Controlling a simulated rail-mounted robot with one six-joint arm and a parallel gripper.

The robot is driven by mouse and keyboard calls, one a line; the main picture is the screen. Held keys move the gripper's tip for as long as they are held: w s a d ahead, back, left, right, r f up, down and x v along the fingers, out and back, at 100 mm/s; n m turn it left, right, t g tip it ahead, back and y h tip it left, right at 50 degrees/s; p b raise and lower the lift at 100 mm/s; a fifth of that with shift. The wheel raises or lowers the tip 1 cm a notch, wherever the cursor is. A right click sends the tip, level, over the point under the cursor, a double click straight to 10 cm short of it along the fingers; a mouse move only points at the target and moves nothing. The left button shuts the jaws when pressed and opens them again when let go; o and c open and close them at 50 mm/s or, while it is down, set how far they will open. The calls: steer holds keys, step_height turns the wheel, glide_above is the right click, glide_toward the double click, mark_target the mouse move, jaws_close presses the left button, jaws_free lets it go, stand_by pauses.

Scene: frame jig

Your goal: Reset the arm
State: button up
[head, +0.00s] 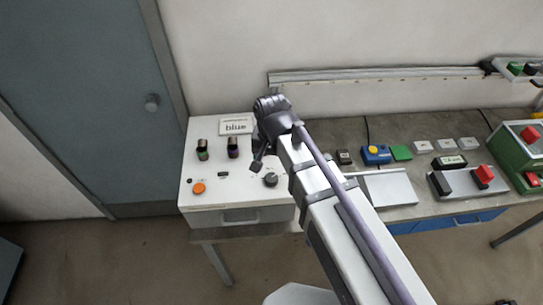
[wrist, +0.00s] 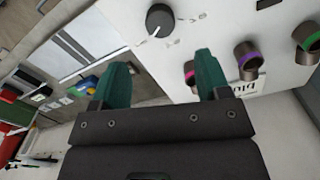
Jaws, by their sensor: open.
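My gripper (head: 257,165) hangs over the right part of a white panel box (head: 225,205) in the head view, with my arm reaching in from the lower right. In the wrist view its two green fingers (wrist: 163,72) are spread apart with nothing between them. A black knob with a white pointer line (wrist: 160,20) lies beyond the fingertips. It also shows in the head view (head: 271,180), just right of and below the gripper. The fingers look clear of the knob. My wrist hides part of the panel's back right in the head view.
A purple-ringed socket (wrist: 245,55) and a green-ringed socket (wrist: 308,38) stand up from the panel. An orange button (head: 198,188) is at its front left. A grey bench to the right carries a blue box (head: 376,155), green block (head: 401,153) and switch boxes.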

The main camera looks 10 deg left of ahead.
steer(key=shift+r, duration=0.55)
steer(key=d+f+b, duration=0.4)
steer(key=d, duration=0.5)
steer(key=d+f+b, duration=0.3)
steer(key=d, duration=0.7)
steer(key=s+d+f+b, duration=0.1)
steer(key=d+f+b, duration=0.3)
steer(key=d, duration=0.5)
steer(key=shift+d+f+m+b, duration=0.3)
steer(key=shift+d+f+b, duration=0.05)
steer(key=shift+d, duration=0.05)
steer(key=shift+s, duration=0.1)
